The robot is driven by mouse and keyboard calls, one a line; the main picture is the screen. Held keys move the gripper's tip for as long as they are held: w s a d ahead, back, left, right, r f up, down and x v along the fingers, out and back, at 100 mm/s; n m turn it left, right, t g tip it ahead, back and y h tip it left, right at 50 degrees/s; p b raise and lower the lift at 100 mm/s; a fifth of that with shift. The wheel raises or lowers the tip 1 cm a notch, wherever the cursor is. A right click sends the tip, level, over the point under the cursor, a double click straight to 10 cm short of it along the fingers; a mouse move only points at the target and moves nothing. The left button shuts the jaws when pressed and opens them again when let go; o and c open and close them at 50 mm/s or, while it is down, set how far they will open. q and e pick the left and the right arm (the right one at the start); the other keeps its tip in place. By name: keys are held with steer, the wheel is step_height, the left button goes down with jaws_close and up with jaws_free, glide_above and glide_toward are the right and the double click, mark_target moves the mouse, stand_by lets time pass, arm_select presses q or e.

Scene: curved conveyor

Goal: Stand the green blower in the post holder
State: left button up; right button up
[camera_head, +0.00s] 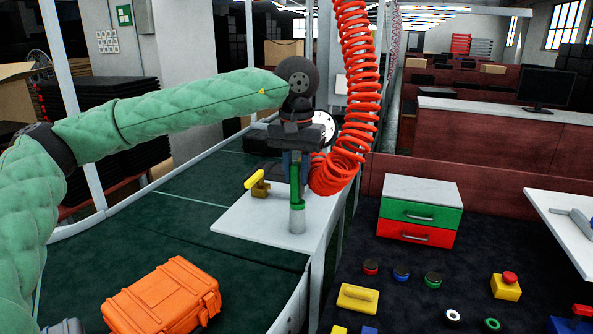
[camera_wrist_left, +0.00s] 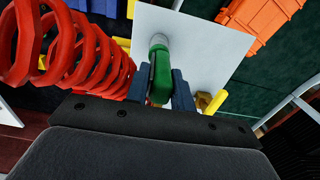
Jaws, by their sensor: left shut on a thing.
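My left gripper (camera_head: 296,168) points down over the white board and is shut on the green blower (camera_head: 297,190). The blower is upright, its lower end at the top of the grey cylindrical post holder (camera_head: 297,218). In the left wrist view the green blower (camera_wrist_left: 164,78) lies between the blue fingers, and the pale post holder (camera_wrist_left: 158,43) lines up with its far end. I cannot tell how deep the blower sits in the holder. My right gripper is not in view.
The white board (camera_head: 255,222) also bears a yellow object (camera_head: 257,184). A red coiled hose (camera_head: 352,90) hangs close to the right of the gripper. An orange case (camera_head: 162,298) lies on the dark green conveyor (camera_head: 185,215). A drawer box (camera_head: 420,210) stands at right.

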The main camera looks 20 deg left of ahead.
arm_select(q)
steer(key=o, duration=1)
steer(key=shift+o, duration=0.2)
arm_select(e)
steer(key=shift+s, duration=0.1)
